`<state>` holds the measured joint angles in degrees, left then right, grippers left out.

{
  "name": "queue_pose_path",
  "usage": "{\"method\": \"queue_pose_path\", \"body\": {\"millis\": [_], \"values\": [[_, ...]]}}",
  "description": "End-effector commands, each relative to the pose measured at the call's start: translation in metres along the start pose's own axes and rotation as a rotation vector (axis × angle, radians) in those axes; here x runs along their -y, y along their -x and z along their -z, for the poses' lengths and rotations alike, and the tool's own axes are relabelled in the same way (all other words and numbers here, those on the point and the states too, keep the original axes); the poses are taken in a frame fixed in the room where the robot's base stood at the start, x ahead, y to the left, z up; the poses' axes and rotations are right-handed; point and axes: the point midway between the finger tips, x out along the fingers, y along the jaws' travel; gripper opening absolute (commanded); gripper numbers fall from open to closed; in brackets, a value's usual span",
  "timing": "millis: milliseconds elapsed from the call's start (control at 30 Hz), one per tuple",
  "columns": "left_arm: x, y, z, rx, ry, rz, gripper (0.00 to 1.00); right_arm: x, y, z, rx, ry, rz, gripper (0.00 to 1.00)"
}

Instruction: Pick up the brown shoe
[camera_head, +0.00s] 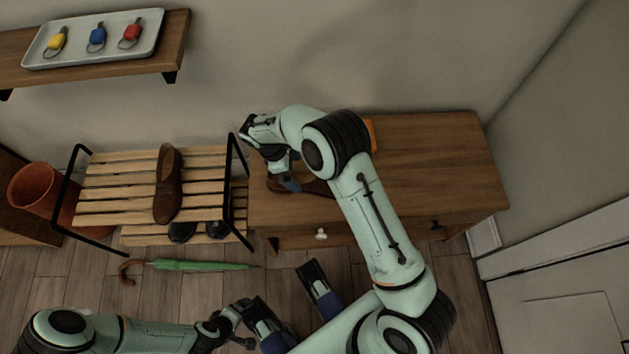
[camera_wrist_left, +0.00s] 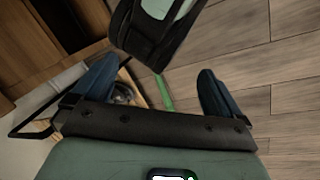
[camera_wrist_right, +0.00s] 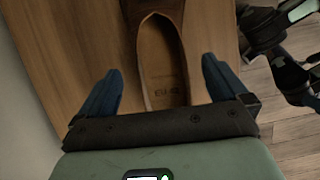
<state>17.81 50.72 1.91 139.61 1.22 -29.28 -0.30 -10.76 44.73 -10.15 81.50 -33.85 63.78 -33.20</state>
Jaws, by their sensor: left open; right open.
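A brown shoe (camera_head: 318,187) lies on the wooden cabinet top, partly hidden by my right arm in the head view. The right wrist view shows its open, tan-lined top (camera_wrist_right: 163,65) between the spread fingers of my right gripper (camera_wrist_right: 160,80). That gripper is open, and I cannot tell whether it touches the shoe. A second brown shoe (camera_head: 168,185) lies on the slatted rack to the left. My left gripper (camera_head: 292,307) is open and empty over the floor in front of the cabinet.
The slatted rack (camera_head: 95,195) has black metal sides and dark shoes (camera_head: 182,231) below. A green umbrella (camera_head: 195,265) lies on the floor. A terracotta pot (camera_head: 33,188) stands left. The cabinet top (camera_head: 440,160) is bare on the right. A wall shelf holds a tray (camera_head: 78,41) with keys.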

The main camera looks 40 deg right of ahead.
Motion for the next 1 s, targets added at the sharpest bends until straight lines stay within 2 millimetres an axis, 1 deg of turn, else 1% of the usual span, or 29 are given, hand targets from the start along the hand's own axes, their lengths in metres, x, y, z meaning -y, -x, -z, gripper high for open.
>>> {"method": "queue_pose_path", "body": {"millis": [33, 167, 400, 500, 767, 800, 867, 900, 933, 967, 1000], "values": [[0.000, -0.001, 0.002, -0.004, 0.000, 0.000, 1.00, 0.000, -0.005, 0.000, 0.001, 0.000, 0.001, 1.00], [0.001, -0.003, 0.004, -0.011, 0.001, 0.000, 1.00, 0.001, -0.013, 0.001, 0.001, 0.000, 0.001, 1.00], [0.005, -0.012, 0.019, -0.052, 0.004, 0.003, 1.00, 0.002, -0.048, 0.004, 0.001, -0.001, 0.003, 1.00], [0.005, -0.014, 0.022, -0.061, 0.005, 0.003, 1.00, 0.002, -0.057, 0.004, 0.000, -0.001, 0.002, 1.00], [0.005, -0.013, 0.023, -0.064, 0.005, 0.003, 1.00, 0.001, -0.059, 0.003, -0.001, -0.001, 0.000, 1.00], [0.005, -0.013, 0.023, -0.064, 0.005, 0.003, 1.00, 0.001, -0.059, 0.003, -0.001, -0.001, 0.000, 0.94], [0.005, -0.013, 0.023, -0.064, 0.005, 0.003, 1.00, 0.001, -0.059, 0.003, -0.001, -0.001, 0.000, 0.74], [0.005, -0.014, 0.022, -0.063, 0.005, 0.003, 1.00, 0.001, -0.059, 0.003, -0.001, 0.000, 0.000, 0.61], [0.005, -0.014, 0.022, -0.063, 0.005, 0.003, 1.00, 0.001, -0.059, 0.003, -0.001, 0.000, 0.000, 0.51], [0.005, -0.014, 0.022, -0.063, 0.005, 0.003, 1.00, 0.001, -0.059, 0.003, -0.001, 0.000, 0.000, 0.45], [0.005, -0.014, 0.022, -0.063, 0.005, 0.003, 1.00, 0.001, -0.058, 0.003, -0.001, -0.001, -0.001, 0.45]]}}
